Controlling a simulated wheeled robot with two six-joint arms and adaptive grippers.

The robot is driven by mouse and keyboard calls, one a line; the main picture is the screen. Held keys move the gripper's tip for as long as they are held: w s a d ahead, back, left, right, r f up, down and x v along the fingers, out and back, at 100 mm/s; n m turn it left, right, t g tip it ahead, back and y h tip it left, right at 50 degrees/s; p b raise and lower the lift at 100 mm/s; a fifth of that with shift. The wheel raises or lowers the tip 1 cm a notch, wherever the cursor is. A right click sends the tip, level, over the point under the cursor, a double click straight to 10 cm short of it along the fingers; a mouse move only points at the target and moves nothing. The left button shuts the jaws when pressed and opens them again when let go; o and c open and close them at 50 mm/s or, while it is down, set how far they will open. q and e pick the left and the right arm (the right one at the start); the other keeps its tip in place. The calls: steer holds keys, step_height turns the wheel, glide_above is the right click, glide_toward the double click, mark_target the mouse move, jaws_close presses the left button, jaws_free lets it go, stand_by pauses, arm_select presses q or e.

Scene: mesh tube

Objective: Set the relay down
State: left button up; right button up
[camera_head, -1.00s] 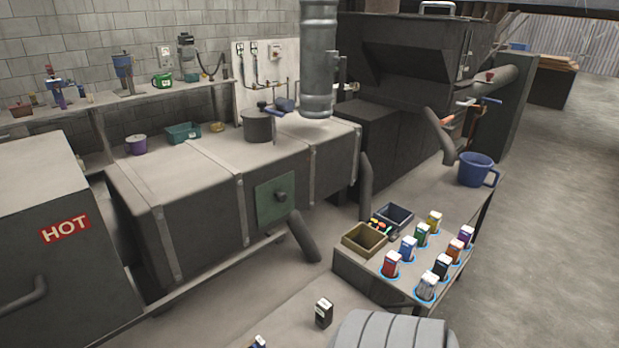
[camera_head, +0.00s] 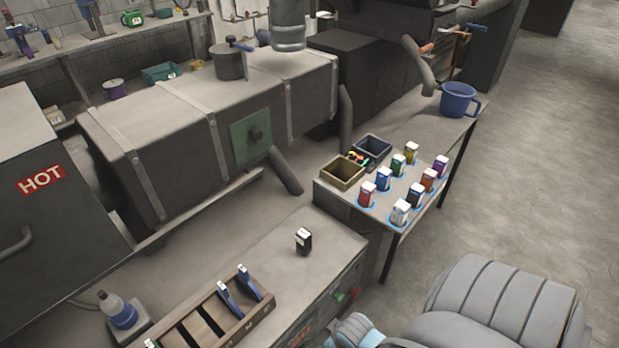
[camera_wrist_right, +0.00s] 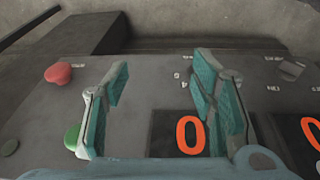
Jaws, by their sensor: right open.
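A small black box with a white-marked top (camera_head: 304,241), which looks like the relay, stands upright on the grey bench (camera_head: 270,240) in the head view. Nothing is touching it. My right gripper (camera_wrist_right: 160,95) is open and empty in the right wrist view, facing a dark control panel (camera_wrist_right: 140,75). In the head view only a teal part of it shows, low at the bottom edge, to the right of and nearer than the box. My left gripper is not in view.
The panel has a red button (camera_wrist_right: 58,73), a green button (camera_wrist_right: 72,136) and orange zero displays (camera_wrist_right: 189,133). A wooden rack (camera_head: 255,312) with blue-handled tools sits on the bench. Several coloured boxes stand on the side table near a tan bin (camera_head: 342,172) and blue mug (camera_head: 458,99).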

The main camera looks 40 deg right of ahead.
steer(key=w+r+t+p, duration=0.1)
steer(key=w+r, duration=0.4)
steer(key=r, duration=0.9)
steer(key=shift+n+y, duration=0.4)
steer(key=shift+n, duration=0.1)
steer(key=w+d+r, duration=0.1)
steer(key=w+r, duration=0.1)
steer(key=w+d+r, duration=0.1)
steer(key=w, duration=0.2)
steer(key=w+d+r, duration=0.2)
steer(key=shift+w+r, duration=0.2)
steer(key=shift+r, duration=0.15)
glide_toward(300, 240)
steer(key=d, duration=0.3)
steer(key=shift+t, duration=0.4)
steer(key=x, duration=0.4)
steer(key=a+b+x, duration=0.1)
steer(key=x, duration=0.4)
steer(key=b+x, duration=0.1)
steer(key=x, duration=0.3)
steer(key=shift+a+f, duration=0.2)
steer(key=shift+f, duration=0.2)
jaws_close()
steer(key=shift+r, duration=0.1)
